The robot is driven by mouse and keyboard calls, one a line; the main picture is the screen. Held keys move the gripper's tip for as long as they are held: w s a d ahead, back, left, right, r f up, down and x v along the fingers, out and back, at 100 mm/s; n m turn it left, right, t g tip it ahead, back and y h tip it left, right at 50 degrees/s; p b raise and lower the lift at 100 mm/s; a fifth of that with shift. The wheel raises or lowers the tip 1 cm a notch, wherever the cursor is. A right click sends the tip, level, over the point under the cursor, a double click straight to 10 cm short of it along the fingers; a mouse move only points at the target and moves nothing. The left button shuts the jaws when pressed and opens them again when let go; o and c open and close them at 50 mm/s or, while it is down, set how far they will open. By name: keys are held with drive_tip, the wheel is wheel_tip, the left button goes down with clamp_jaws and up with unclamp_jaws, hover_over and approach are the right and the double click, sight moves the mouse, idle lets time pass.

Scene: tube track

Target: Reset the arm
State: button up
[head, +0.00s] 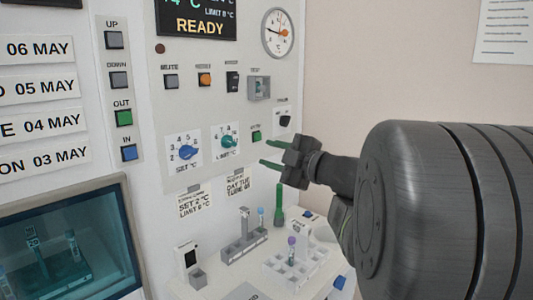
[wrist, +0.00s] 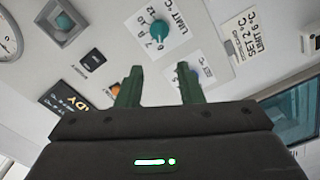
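My gripper (head: 271,153) is in front of the white control panel (head: 185,115), at the height of the blue and teal knobs and to their right. Its two green fingers stand apart with nothing between them; they also show spread in the wrist view (wrist: 157,85). My dark arm reaches in from the right of the head view. The teal LIMIT knob (head: 228,141) and the blue SET knob (head: 187,151) are on the panel. I cannot tell whether a finger touches the panel.
Below my gripper, a shelf holds a grey tube rack (head: 243,247), a white rack (head: 296,262) with a purple-capped tube, and an upright green object (head: 279,205). A display (head: 198,18) reads READY. A dark-framed window (head: 70,245) is at lower left. Open wall lies at right.

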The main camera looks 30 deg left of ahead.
sight(230, 142)
idle(0.3)
drive_tip(key=x, duration=1.3)
drive_tip(key=shift+w+a+p, duration=0.15)
drive_tip(key=shift+a+p, duration=0.15)
drive_tip(key=shift+a, duration=0.05)
drive_tip(key=shift+d, duration=0.1)
